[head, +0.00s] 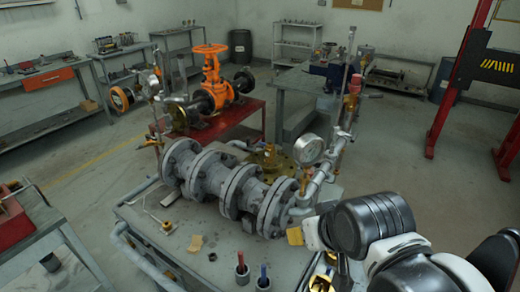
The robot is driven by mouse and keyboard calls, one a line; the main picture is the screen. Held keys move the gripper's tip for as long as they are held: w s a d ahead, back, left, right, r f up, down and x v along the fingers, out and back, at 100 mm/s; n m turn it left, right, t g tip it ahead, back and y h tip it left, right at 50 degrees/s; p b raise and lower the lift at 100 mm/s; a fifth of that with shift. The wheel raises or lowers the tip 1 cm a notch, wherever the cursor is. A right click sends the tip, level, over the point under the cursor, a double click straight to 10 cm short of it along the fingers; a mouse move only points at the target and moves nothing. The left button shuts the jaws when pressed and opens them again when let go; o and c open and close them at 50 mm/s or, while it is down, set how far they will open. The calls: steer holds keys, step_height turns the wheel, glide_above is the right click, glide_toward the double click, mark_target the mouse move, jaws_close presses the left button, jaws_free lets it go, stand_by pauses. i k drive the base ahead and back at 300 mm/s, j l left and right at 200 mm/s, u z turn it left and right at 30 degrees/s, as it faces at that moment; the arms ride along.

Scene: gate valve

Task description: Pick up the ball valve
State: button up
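I cannot tell for sure which item is the ball valve. A small brass-coloured fitting (168,228) lies on the near workbench (140,215), left of a large grey flanged pipe assembly (225,190). Another shiny brass-coloured piece (321,284) shows at the bottom edge, cut off by the frame, close to my arm. My arm comes in from the lower right, over the right end of the bench. My gripper's fingers cannot be made out, so its opening and any contact with the brass piece are unclear.
A pressure gauge (309,149) and upright pipes rise at the assembly's right end. Two small cups (242,277) with red and blue handles stand at the bench front. An orange gate valve (212,75) stands on a red table behind. Floor is open on the right.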

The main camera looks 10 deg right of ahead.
mark_target(269, 148)
steer(key=l+z, duration=0.75)
steer(key=z, duration=0.15)
steer(key=l+z, duration=0.45)
steer(key=i+l+z, duration=0.2)
steer(key=i, duration=0.35)
steer(key=i+l+z, duration=0.2)
steer(key=i, duration=0.4)
steer(key=i+j+u, duration=0.1)
steer(key=i+u, duration=0.25)
steer(key=i, duration=0.15)
steer(key=i+u, duration=0.4)
steer(key=i+l+u, duration=0.2)
steer(key=i+u, duration=0.15)
steer(key=i, duration=0.25)
steer(key=i+l+u, duration=0.35)
steer(key=i, duration=0.15)
steer(key=i+j+u, duration=0.25)
steer(key=u, duration=0.2)
steer(key=i+j+u, duration=0.15)
steer(key=u, duration=0.3)
steer(key=i+u, duration=0.35)
steer(key=u, duration=0.15)
steer(key=i+u, duration=0.3)
steer(key=u, duration=0.15)
steer(key=i+l+u, duration=0.15)
steer(key=u, duration=0.3)
steer(key=i+j+u, duration=0.1)
steer(key=i+u, duration=0.15)
steer(key=i, duration=0.35)
